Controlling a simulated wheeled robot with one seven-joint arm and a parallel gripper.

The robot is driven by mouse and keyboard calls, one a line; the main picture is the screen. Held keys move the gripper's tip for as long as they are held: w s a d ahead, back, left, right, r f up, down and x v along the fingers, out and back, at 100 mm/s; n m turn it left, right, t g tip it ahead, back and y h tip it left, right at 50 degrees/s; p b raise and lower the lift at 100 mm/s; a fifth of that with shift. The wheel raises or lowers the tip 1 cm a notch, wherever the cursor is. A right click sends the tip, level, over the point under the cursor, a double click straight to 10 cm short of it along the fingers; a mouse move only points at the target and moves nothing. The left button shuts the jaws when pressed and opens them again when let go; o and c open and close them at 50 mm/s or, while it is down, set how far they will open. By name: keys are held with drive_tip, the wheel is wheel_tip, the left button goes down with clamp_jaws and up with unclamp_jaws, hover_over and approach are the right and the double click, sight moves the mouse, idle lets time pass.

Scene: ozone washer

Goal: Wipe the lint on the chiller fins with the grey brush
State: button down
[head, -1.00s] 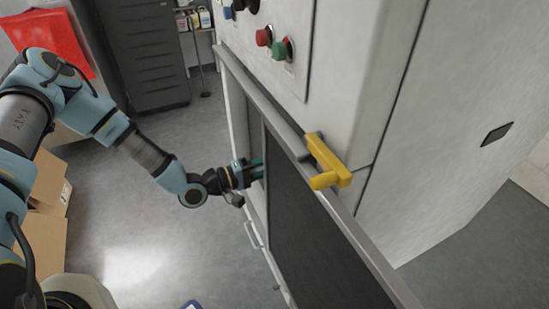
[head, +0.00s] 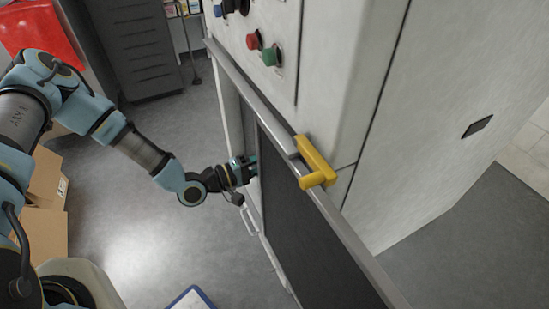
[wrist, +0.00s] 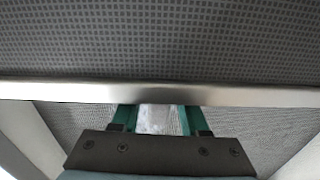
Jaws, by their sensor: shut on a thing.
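My gripper (head: 250,167) reaches into the opening in the front of the white machine, and its tips are partly hidden by the frame in the head view. In the wrist view its two green fingers (wrist: 158,120) stand apart, with a pale grey mottled thing between them, taken as the grey brush (wrist: 158,120). Its bristles are hidden. A fine grey ribbed surface, likely the chiller fins (wrist: 75,122), lies behind the fingers, beyond a bright metal bar. I cannot make out lint for certain, or whether the brush touches the fins.
The metal bar (wrist: 80,93) crosses close above the fingers, with a dark mesh panel (wrist: 160,40) above it. A yellow handle (head: 314,160) sits on the machine's frame. Cardboard boxes (head: 42,235) and a blue-edged clipboard (head: 190,298) are at the left and below.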

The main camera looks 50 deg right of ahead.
drive_tip(key=shift+w+d+b, duration=1.4)
drive_tip(key=shift+w+d, duration=1.05)
drive_tip(key=shift+w, duration=3.95)
drive_tip(key=shift+s+a+r+p, duration=0.3)
drive_tip(key=shift+s+a+p, duration=0.3)
drive_tip(key=shift+s+p, duration=1.05)
drive_tip(key=shift+s+a+r+p, duration=0.25)
drive_tip(key=shift+s+a+p, duration=0.35)
drive_tip(key=shift+s+p, duration=1.05)
drive_tip(key=shift+s+a+r+p, duration=0.3)
drive_tip(key=shift+s+a+p, duration=0.3)
drive_tip(key=shift+s+p, duration=1.05)
